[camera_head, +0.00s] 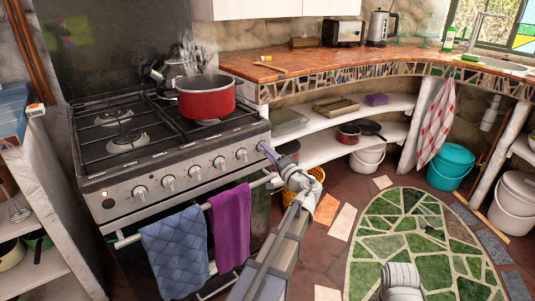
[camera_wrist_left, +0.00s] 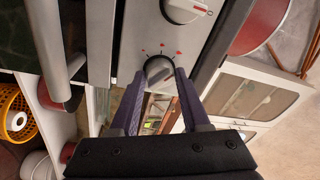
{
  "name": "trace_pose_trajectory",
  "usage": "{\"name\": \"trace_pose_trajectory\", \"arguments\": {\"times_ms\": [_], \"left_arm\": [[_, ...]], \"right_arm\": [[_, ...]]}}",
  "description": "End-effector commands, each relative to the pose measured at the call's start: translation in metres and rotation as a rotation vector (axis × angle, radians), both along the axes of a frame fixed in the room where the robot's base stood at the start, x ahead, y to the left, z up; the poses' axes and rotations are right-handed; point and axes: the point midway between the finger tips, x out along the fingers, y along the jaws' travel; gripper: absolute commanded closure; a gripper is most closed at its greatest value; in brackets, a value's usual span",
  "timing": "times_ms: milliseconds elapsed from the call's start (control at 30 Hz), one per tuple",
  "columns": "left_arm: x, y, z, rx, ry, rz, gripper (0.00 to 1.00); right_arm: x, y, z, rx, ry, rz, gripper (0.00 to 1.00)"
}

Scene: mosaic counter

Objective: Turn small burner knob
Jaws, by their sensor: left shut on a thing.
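My left gripper (camera_head: 266,150) reaches the right end of the stove's front panel. In the left wrist view its two purple fingers (camera_wrist_left: 160,85) are closed on either side of a round grey knob (camera_wrist_left: 158,71) with red marks around it. This knob is the rightmost on the panel and is hidden behind the gripper in the head view. The knob beside it (camera_head: 241,155) also shows in the wrist view (camera_wrist_left: 186,8), untouched. Several more knobs (camera_head: 168,183) run left along the panel. My right gripper is not in view.
A red pot (camera_head: 206,98) stands on the stove (camera_head: 150,135). A blue towel (camera_head: 177,253) and a purple towel (camera_head: 230,229) hang on the oven rail below the knobs. A yellow basket (camera_head: 312,186) is on the floor right of the stove, close to my left arm.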

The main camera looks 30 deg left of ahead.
Motion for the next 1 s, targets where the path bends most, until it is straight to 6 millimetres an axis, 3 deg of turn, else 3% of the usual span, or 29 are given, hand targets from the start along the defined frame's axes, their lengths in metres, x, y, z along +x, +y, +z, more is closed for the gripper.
{"name": "trace_pose_trajectory", "arguments": {"times_ms": [767,800,1000], "left_arm": [[-0.0008,0.0003,-0.0013,-0.036,-0.081,0.003,1.0],[-0.0008,0.0003,-0.0013,-0.036,-0.081,0.003,0.5],[-0.0004,0.0002,-0.0009,-0.035,-0.08,0.001,0.28]], "right_arm": [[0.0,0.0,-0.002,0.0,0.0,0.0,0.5],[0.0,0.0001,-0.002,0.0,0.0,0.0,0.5],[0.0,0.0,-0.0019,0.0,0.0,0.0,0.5]]}}
